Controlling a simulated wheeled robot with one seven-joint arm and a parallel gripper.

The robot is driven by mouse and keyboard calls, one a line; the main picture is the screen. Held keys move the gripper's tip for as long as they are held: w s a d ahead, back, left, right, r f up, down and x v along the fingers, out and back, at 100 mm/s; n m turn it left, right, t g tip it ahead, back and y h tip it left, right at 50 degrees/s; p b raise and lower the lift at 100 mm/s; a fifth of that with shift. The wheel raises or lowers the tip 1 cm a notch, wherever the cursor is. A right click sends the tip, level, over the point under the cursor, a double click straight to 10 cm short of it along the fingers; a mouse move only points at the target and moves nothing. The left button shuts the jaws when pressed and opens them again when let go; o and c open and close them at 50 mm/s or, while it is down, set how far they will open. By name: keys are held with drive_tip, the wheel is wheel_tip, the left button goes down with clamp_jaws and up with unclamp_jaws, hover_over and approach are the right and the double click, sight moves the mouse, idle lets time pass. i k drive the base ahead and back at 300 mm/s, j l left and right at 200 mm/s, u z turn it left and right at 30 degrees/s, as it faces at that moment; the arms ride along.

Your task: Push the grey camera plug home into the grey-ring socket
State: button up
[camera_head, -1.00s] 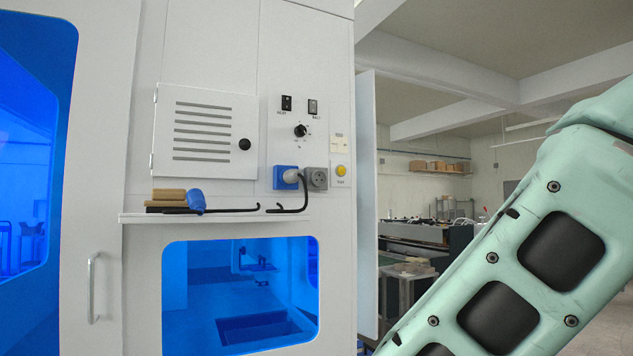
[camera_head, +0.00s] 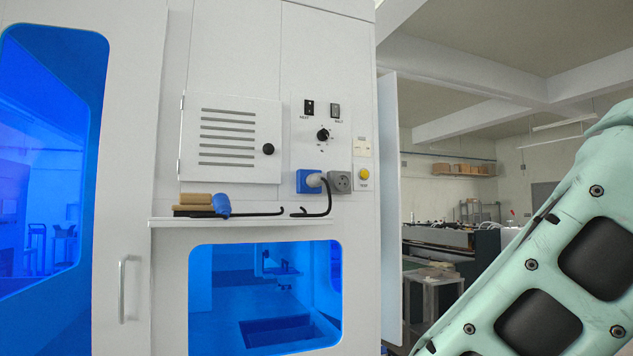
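How deep the plug sits cannot be told. A second plug, blue (camera_head: 222,204), lies on the shelf beside tan blocks. My gripper is not in view; only my pale green arm shows at the right, well apart from the panel.
A narrow shelf (camera_head: 180,223) juts out below the sockets, with a black cable (camera_head: 262,213) along it. A vented door (camera_head: 230,140) with a black knob is shut at the left. Switches, a dial (camera_head: 323,135) and a yellow button (camera_head: 364,174) surround the sockets.

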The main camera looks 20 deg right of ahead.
sight(314, 180)
drive_tip(key=i+j+z, duration=0.1)
drive_tip(key=z, duration=0.3)
drive_tip(key=j+z, duration=0.1)
drive_tip(key=z, duration=0.3)
drive_tip(key=i+j+z, duration=0.1)
drive_tip(key=z, duration=0.3)
drive_tip(key=j+z, duration=0.25)
drive_tip(key=j, duration=0.5)
drive_tip(key=j+z, duration=0.25)
drive_tip(key=j, duration=1.05)
